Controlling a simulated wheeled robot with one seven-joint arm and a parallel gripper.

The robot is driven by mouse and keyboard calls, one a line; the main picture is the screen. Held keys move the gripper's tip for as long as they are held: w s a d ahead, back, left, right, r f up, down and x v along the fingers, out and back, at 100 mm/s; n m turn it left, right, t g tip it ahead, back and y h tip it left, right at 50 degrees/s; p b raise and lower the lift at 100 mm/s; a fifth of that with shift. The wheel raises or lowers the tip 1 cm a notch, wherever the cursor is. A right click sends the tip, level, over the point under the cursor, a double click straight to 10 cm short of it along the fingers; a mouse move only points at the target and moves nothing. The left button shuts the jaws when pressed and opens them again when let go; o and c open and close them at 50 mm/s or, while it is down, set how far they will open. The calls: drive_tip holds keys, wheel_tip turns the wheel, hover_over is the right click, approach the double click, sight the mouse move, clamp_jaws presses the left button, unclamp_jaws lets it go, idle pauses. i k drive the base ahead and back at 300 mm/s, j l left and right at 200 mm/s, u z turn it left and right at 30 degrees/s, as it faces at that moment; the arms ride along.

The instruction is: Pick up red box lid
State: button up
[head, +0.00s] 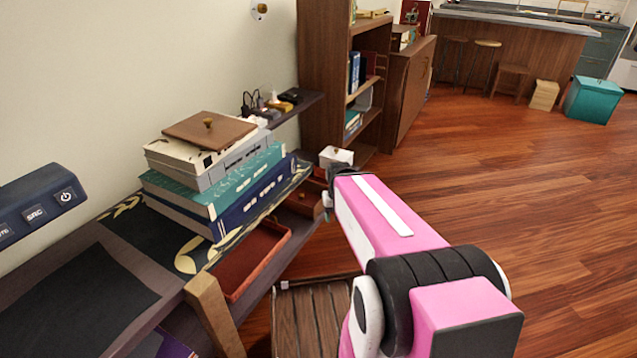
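A flat reddish-brown lid (196,132) with a small round knob lies on top of a stack at the back of the desk. It rests on a white case (222,164) above teal and blue binders (246,191). No other lid is clearly red. A red open tray or drawer (277,236) shows at the desk's front edge. My pink arm reaches in from the lower right. My gripper (327,200) is at its far end, right of the stack and apart from the lid. The fingers are small and mostly hidden, so their opening cannot be made out.
A white box (336,156) stands just beyond my gripper. A slatted wooden seat (312,318) is below the desk edge. A tall bookshelf (325,70) stands behind. The wooden floor (520,200) at right is open.

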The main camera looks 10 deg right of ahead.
sight(304, 197)
drive_tip(key=l+u, duration=0.3)
drive_tip(key=l, duration=0.65)
drive_tip(key=l+u, duration=0.3)
drive_tip(key=l, duration=0.7)
